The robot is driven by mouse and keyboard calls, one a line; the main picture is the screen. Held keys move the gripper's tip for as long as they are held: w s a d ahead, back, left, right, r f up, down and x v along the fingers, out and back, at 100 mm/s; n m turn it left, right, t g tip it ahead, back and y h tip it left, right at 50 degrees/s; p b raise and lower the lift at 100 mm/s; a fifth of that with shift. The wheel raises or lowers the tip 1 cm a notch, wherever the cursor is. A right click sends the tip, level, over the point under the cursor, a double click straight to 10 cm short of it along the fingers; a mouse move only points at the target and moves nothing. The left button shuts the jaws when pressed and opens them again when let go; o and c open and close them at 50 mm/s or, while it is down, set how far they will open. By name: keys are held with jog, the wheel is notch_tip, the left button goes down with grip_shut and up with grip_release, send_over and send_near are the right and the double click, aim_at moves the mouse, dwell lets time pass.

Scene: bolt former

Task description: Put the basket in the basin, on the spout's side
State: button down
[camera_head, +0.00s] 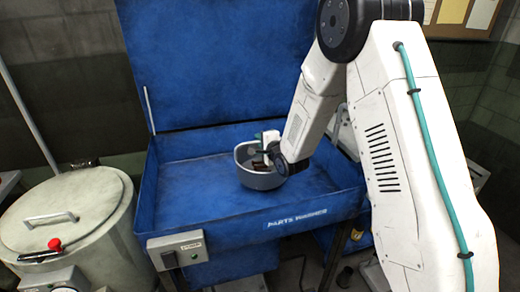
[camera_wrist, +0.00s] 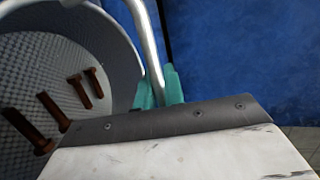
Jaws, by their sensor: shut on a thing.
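The grey round basket (camera_head: 258,182) is over the right-middle part of the blue basin (camera_head: 190,190) in the head view. I cannot tell whether its bottom touches the basin floor. In the wrist view the basket (camera_wrist: 118,55) fills the left side, with several rusty brown bolts (camera_wrist: 80,90) lying on its mesh floor. My gripper (camera_wrist: 158,88) has its teal fingers shut on the basket's metal handle (camera_wrist: 146,40). In the head view my gripper (camera_head: 268,142) is partly hidden by my wrist. I cannot make out the spout; my arm covers part of the basin's right side.
The basin's raised blue lid (camera_head: 215,65) stands behind it. A switch box (camera_head: 178,250) is on the front left edge. A round drum with a lid (camera_head: 70,205) stands to the left. The basin's left half is clear.

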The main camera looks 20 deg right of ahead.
jog(key=f, duration=0.3)
jog(key=shift+w+d+f, duration=0.15)
jog(key=shift+d+f, duration=0.05)
jog(key=shift+f, duration=0.1)
jog(key=c, duration=1.5)
grip_release()
jog(key=shift+f, duration=0.1)
